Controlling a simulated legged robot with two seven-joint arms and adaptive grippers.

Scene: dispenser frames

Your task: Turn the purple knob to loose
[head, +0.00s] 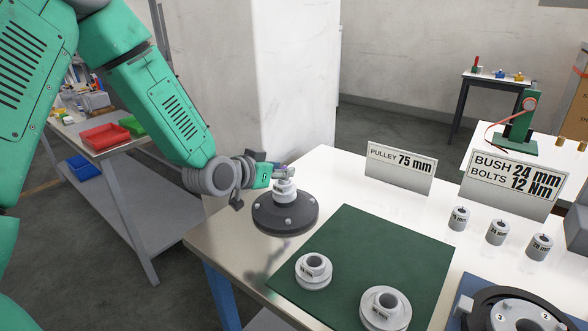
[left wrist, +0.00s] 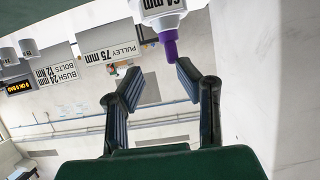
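The purple knob (left wrist: 169,46) sticks out from a white body (left wrist: 161,8) labelled "64 mm" at the top of the left wrist view, which is upside down. In the head view only a small bit of purple (head: 281,166) shows behind my left gripper (head: 276,171). The light grey part there (head: 285,190) stands on a dark round base (head: 286,213) at the table's left side. In the wrist view my left gripper (left wrist: 158,80) is open, its two fingers apart. The knob appears in the gap near the fingertips; contact cannot be told. My right gripper is not in view.
On the white table (head: 225,232) are a green mat (head: 350,250) with two pulleys (head: 313,270), a "PULLEY 75 mm" sign (head: 400,168) and a "BUSH 24 mm" sign (head: 514,183). Several small bushes (head: 497,232) stand at right. A wall column (head: 292,90) rises behind.

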